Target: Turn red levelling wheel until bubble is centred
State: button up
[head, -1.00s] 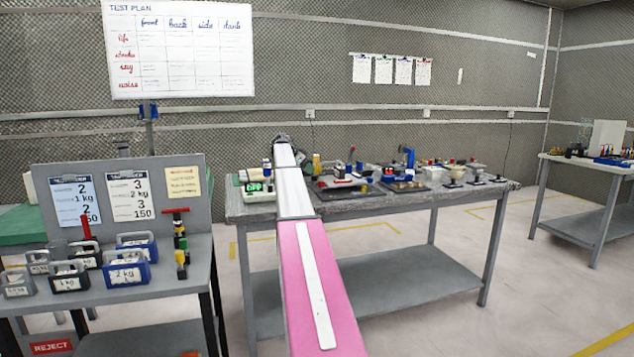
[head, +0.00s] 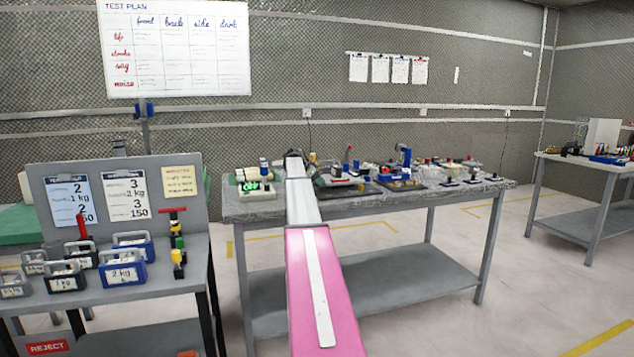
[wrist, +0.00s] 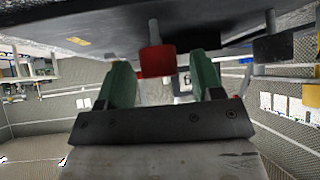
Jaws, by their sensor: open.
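In the wrist view a red cylindrical wheel (wrist: 155,62) hangs on a short grey stem from the edge of a dark plate (wrist: 75,28). I take it to be the red levelling wheel. My gripper (wrist: 164,76) is open, and its two green fingers point toward the wheel. The wheel shows between the fingertips, nearer the left finger; I cannot tell whether they touch. No bubble can be made out in either view. In the head view my arm reaches over the grey bench (head: 375,205), and its far end hides the gripper and the wheel.
In the wrist view a dark block (wrist: 272,47) on a stem stands right of the wheel. Several small devices crowd the bench top, including one with a green display (head: 252,187). A side table at left holds labelled weights (head: 124,272).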

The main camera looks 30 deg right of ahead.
jog(key=c, duration=0.9)
jog(key=shift+s+n, duration=0.1)
jog(key=shift+n, duration=0.2)
jog(key=shift+s+n+t, duration=0.1)
jog(key=shift+n+t, duration=0.8)
jog(key=shift+n+t+y, duration=0.5)
jog(key=shift+n+t, duration=0.9)
jog(key=shift+n, duration=0.4)
jog(key=o, duration=0.9)
